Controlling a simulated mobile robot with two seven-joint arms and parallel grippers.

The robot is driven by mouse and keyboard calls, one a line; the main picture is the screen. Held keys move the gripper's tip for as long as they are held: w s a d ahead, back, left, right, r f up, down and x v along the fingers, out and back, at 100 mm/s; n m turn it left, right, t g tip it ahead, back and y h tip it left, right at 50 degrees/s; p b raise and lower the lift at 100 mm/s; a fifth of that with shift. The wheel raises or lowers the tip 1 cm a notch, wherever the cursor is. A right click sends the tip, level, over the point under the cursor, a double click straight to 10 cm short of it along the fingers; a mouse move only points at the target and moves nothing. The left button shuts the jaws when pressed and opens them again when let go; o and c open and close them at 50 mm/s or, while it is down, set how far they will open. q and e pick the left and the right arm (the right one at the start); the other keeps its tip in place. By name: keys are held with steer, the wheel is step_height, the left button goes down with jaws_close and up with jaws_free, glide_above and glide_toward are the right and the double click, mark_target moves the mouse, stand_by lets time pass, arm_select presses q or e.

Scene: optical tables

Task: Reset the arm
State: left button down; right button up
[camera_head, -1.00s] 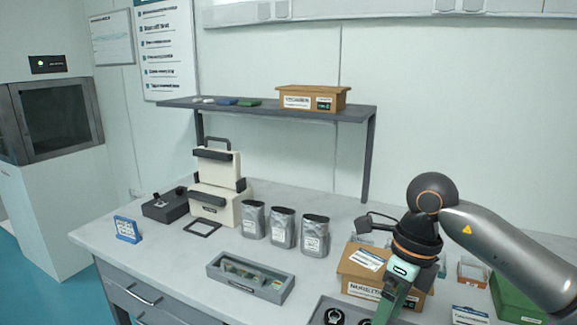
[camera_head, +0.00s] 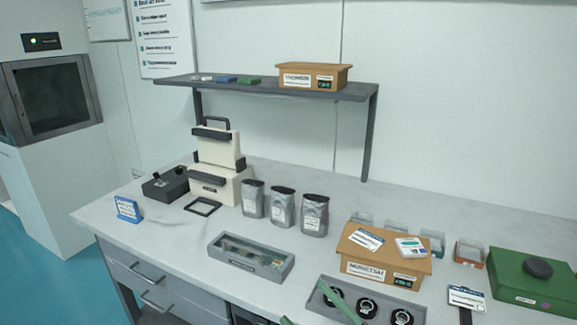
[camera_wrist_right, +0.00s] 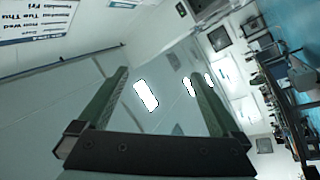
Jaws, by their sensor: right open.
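My right gripper (camera_head: 302,300) shows only as green finger tips at the bottom edge of the head view, in front of the grey tray. In the right wrist view the right gripper (camera_wrist_right: 160,72) is open, its two green fingers wide apart with nothing between them. It faces walls and bright lights, with the room appearing tilted. The right arm's links are out of the head view. My left gripper is not in view.
The white table (camera_head: 150,245) holds a grey tray (camera_head: 384,312) with round black parts, a cardboard box (camera_head: 365,265), a long grey case (camera_head: 250,262), silver pouches (camera_head: 283,208) and a green box (camera_head: 530,280). A shelf (camera_head: 170,82) stands behind. The front-left tabletop is mostly clear.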

steer(key=s+d+f+m+h, duration=0.2)
steer(key=d+f+m+h, duration=0.4)
steer(key=f+m+h, duration=0.4)
steer(key=s+d+f+m+g+h, duration=0.1)
steer(key=s+d+f+m+g, duration=0.1)
steer(key=s+f, duration=0.5)
steer(key=s+d+f+m+g+h, duration=0.2)
steer(key=s+f, duration=0.6)
steer(key=f, duration=0.4)
steer(key=d+m+g, duration=0.1)
steer(key=d+g, duration=0.1)
steer(key=d, duration=0.1)
steer(key=shift+m+g+p, duration=0.3)
steer(key=shift+g+p, duration=0.05)
steer(key=shift+g, duration=0.05)
steer(key=shift+s, duration=0.1)
steer(key=shift+c, duration=0.2)
